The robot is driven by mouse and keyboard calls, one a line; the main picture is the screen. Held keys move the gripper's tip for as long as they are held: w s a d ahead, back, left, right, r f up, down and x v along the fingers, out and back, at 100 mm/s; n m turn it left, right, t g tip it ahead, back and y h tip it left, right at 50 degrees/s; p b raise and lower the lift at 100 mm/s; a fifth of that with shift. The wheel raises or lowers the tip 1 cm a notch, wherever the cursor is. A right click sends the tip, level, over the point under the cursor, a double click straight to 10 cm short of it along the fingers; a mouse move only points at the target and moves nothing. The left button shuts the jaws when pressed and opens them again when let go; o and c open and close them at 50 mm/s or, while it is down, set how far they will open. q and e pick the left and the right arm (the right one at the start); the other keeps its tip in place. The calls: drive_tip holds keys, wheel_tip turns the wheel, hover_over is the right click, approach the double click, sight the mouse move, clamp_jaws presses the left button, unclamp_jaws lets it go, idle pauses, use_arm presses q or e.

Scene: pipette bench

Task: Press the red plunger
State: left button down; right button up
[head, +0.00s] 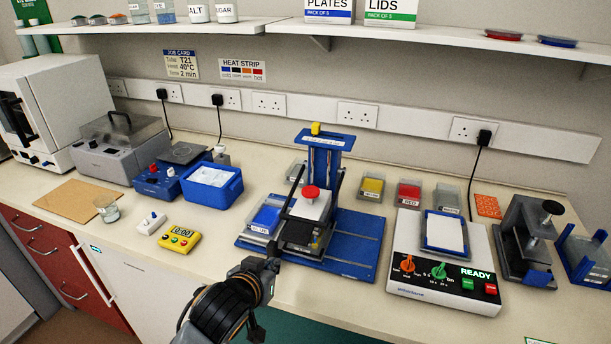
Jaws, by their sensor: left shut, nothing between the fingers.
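The red plunger (311,191) is a round red cap on top of a light grey block, in the middle of the blue pipetting rig (350,252) on the bench. My left gripper (273,247) comes in from the bottom, at the front edge of the rig, below and to the left of the plunger. It is shut with nothing in it and does not touch the plunger. A thin dark bar rises beside the plunger on its left. My right gripper is not in view.
A blue tray (267,218) sits on the rig's left side. A yellow timer (180,238) stands to the left. A white control box (443,275) reading READY stands to the right. A blue tower (325,140) rises behind the plunger.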

use_arm(q)
drive_tip(key=w+d+r+t, duration=0.1)
drive_tip(key=w+d+r, duration=0.1)
drive_tip(key=r, duration=0.5)
drive_tip(key=w+d+r+m+t+h, duration=0.1)
drive_tip(key=w+r, duration=0.3)
drive_tip(key=r, duration=0.4)
drive_tip(key=shift+w+d+t+h, duration=0.15)
drive_tip(key=shift+d+t+h, duration=0.15)
drive_tip(key=shift+d+t, duration=0.35)
drive_tip(key=shift+d, duration=0.1)
drive_tip(key=p, duration=0.3)
hover_over(311, 198)
wheel_tip(311, 198, down, 2)
drive_tip(key=f, duration=0.1)
drive_tip(key=f+p, duration=0.1)
drive_tip(key=shift+a+f, duration=0.35)
drive_tip(key=shift+f, duration=0.9)
